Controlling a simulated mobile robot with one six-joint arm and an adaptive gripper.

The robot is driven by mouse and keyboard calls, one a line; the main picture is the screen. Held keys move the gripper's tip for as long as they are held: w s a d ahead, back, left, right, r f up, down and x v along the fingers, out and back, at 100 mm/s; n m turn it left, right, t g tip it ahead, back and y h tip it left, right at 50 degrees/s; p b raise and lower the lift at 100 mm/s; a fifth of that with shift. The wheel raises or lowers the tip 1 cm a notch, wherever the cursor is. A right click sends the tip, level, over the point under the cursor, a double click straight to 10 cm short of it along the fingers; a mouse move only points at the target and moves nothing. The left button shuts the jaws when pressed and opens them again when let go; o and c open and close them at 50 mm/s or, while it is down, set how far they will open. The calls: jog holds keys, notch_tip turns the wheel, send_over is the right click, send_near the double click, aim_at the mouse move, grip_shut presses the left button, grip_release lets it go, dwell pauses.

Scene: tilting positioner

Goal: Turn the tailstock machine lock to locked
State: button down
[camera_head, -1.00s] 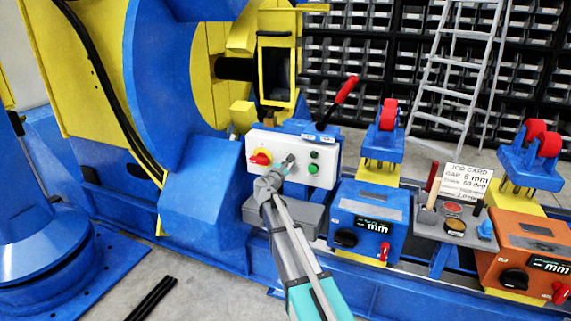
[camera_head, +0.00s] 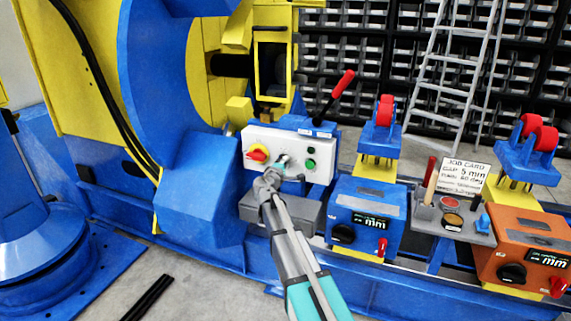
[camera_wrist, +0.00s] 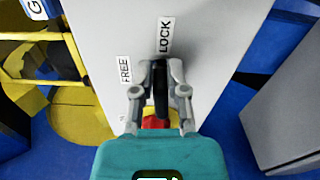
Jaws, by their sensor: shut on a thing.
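The lock switch (camera_wrist: 160,92) is a black knob on a pale control panel (camera_head: 318,170). In the wrist view, my gripper (camera_wrist: 161,72) is shut on it, one finger on each side. The knob's long side lies nearly upright in that picture, its upper end toward the LOCK label (camera_wrist: 166,35). The FREE label (camera_wrist: 124,70) is to its left. In the head view, my gripper (camera_head: 282,163) reaches the panel from below and covers most of the knob. I cannot tell its exact angle there.
A red knob on a yellow plate (camera_head: 258,153) is left of my gripper; green (camera_head: 311,164) and black buttons are to the right. A red-handled lever (camera_head: 343,85) rises behind the panel. A grey box (camera_head: 300,210) lies below, a blue unit (camera_head: 365,215) to the right.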

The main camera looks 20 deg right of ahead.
jog(key=shift+f+m, duration=0.15)
jog(key=shift+m, duration=0.45)
jog(key=c, duration=0.7)
grip_release()
jog(key=shift+o, duration=0.2)
jog(key=shift+s, duration=0.1)
jog(key=v, duration=1.2)
jog(key=shift+d+f, duration=0.1)
